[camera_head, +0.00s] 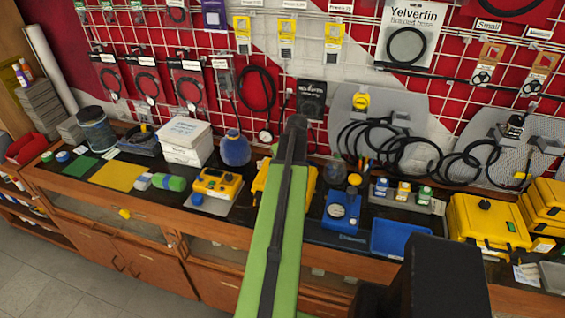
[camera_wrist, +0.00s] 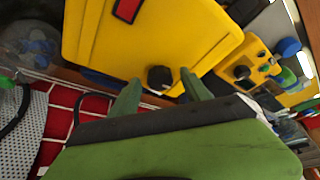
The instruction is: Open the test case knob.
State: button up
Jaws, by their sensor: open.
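The test case (camera_wrist: 185,35) is a large yellow case with a red-and-black patch, filling the upper middle of the wrist view. Its black knob (camera_wrist: 160,78) sits near the case's lower edge. My gripper (camera_wrist: 159,76) is open, with its two green fingers on either side of the knob in the picture. I cannot tell whether they touch it. In the head view, the yellow case (camera_head: 262,177) is mostly hidden behind my green arm, and neither its knob nor my fingertips can be seen.
A yellow device with a dark knob (camera_head: 215,183) stands left of the case. A blue gauge device (camera_head: 341,211) and an empty-looking blue tray (camera_head: 398,236) lie to the right. A yellow hard case (camera_head: 487,222) stands farther right. Hoses hang on the wall behind.

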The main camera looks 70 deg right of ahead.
jog(key=p+v, duration=1.5)
jog(key=v, duration=0.2)
jog(key=shift+p, duration=0.4)
jog(key=shift+s+a+r, duration=0.1)
